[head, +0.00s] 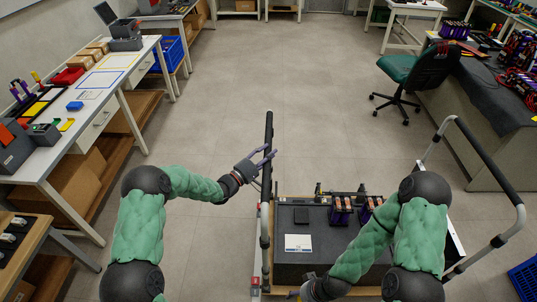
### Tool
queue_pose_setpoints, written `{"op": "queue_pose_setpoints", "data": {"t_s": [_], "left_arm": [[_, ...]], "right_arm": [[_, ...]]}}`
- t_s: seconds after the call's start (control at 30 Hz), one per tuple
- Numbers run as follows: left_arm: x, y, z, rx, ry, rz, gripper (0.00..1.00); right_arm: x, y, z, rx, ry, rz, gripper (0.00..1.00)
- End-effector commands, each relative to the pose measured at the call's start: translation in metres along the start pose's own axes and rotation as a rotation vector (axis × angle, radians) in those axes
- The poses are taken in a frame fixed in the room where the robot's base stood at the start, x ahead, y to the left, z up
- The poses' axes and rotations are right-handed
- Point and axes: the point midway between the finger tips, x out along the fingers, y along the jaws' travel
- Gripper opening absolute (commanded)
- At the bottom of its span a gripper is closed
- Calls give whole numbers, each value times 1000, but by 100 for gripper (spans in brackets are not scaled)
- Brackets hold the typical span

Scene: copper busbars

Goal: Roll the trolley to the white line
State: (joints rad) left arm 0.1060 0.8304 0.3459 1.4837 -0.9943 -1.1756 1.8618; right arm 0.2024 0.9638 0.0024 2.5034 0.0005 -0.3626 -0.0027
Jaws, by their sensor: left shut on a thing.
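The trolley (300,268) stands right in front of me, its dark deck between a handle on the left (268,130) and a handle on the right (480,150). My left gripper (265,159) is at the black grip of the left handle and is shut on it. My right arm reaches across the deck, and its gripper (312,291) is low at the near edge of the trolley. The bottom of the picture partly cuts it off, so its fingers cannot be read. I see no white line on the floor in this view.
On the deck are a white card (298,243), a small black box (302,214) and purple holders with copper-coloured pieces (341,208). A workbench (60,150) lines the left. A green chair (418,75) stands at right by a desk (460,110). The floor ahead (290,80) is clear.

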Motion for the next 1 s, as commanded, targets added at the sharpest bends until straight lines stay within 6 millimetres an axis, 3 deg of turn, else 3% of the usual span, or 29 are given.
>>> {"op": "queue_pose_setpoints", "data": {"t_s": [0.2,0.43,0.47,0.53,1.0], "left_arm": [[-24,5,-26,-5,15,-2,0],[-22,5,-23,-7,9,-3,0],[-22,4,-22,-7,8,-3,47],[-22,4,-22,-6,6,-3,66],[-30,5,-23,-3,7,-2,66]], "right_arm": [[1,0,0,0,0,0,66],[1,0,0,0,0,0,66],[1,0,0,0,0,0,66],[1,0,0,0,0,0,66],[1,0,0,0,0,0,66]]}}
